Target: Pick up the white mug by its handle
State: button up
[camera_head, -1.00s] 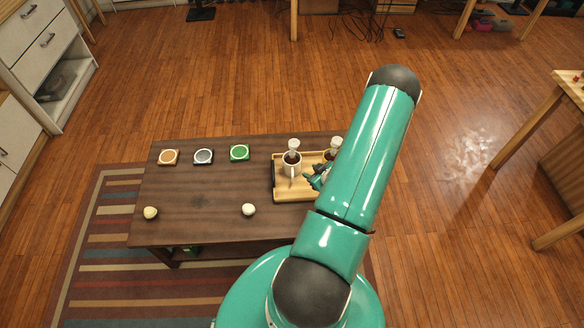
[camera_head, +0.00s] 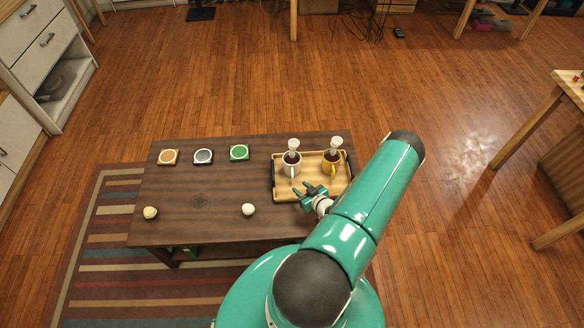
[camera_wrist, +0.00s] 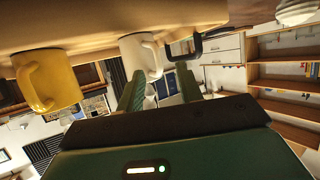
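The white mug (camera_head: 291,164) stands upright at the left of a wooden tray (camera_head: 312,160), with dark contents and its handle towards the front. In the wrist view, which looks upside down, the white mug (camera_wrist: 138,54) shows at top centre, its handle on the right side. My gripper (camera_head: 302,188) is low over the tray's front part, in front of the mug and apart from it. In the wrist view its two green fingers (camera_wrist: 160,84) are spread with nothing held between them. The left finger covers a little of the mug's edge.
A yellow mug (camera_head: 330,164) stands right of the white mug on the tray; it is large at left in the wrist view (camera_wrist: 48,82).

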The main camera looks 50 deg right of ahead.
aim_at(292, 169)
jog(key=x, duration=0.5)
jog(key=shift+w+d, duration=0.2)
jog(key=shift+d, duration=0.05)
grip_shut()
